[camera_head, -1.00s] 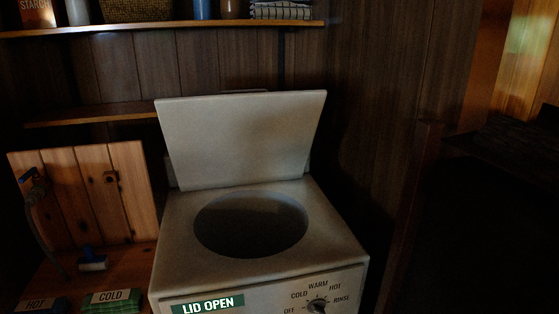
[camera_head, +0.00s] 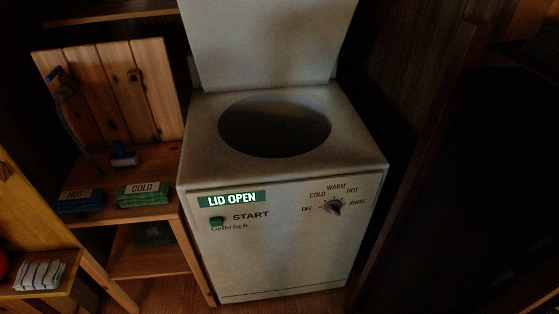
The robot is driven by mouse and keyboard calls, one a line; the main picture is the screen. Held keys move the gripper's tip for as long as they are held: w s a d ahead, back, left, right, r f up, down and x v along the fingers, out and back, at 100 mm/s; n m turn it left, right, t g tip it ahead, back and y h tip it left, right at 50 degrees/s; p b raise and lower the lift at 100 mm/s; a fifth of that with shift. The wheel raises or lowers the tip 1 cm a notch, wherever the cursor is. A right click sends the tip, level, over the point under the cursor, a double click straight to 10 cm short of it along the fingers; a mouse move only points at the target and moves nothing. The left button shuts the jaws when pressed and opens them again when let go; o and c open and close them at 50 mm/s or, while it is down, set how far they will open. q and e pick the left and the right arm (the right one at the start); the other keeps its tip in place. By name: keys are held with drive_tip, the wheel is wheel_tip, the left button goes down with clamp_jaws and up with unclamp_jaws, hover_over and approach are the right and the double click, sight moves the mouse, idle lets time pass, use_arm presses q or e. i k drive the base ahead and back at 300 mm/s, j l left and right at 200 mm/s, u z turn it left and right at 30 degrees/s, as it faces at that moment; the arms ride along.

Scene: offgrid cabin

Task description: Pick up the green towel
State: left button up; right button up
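Neither of my grippers is in view.
A white washer (camera_head: 290,240) stands with its lid up and its round opening empty-looking and dark. A blue folded stack (camera_head: 80,203) labelled HOT lies left of the green towel. A blue-handled tool (camera_head: 124,158) lies behind. Striped cloth (camera_head: 40,275) is on a shelf at lower left.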

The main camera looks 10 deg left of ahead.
sight(158, 193)
drive_tip(key=u, duration=1.3)
